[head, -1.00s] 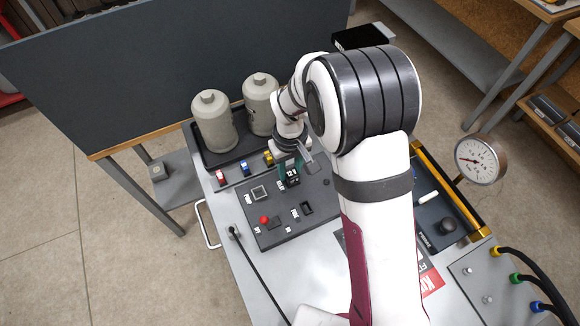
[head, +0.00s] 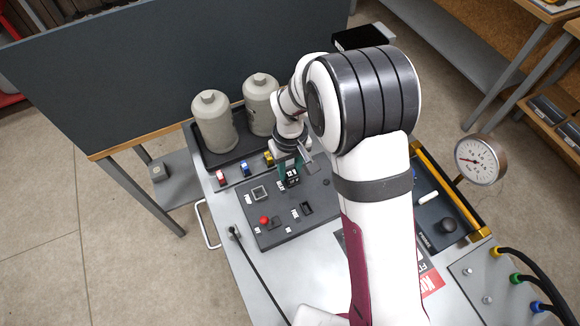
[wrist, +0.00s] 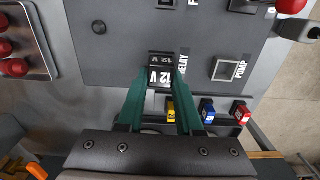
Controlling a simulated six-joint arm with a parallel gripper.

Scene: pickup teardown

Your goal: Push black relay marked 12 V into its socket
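The black relay (wrist: 161,77), with white 12 V lettering, is between my gripper's green fingertips (wrist: 160,78) in the wrist view. The fingers press against its two sides. It stands on the dark grey panel (wrist: 130,30) beside the RELAY label (wrist: 184,65). In the head view the relay (head: 292,180) shows as a small dark block below my gripper (head: 290,168), at the panel's back part. The socket is hidden beneath the relay, so how deep it sits cannot be told.
Yellow (wrist: 173,112), blue (wrist: 207,110) and red (wrist: 241,112) parts line the panel's back edge. A square PUMP frame (wrist: 228,69) lies to the right. Two grey canisters (head: 213,122) (head: 261,105) stand behind. A red button (head: 264,220) and a black cable (head: 262,277) are nearer the front.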

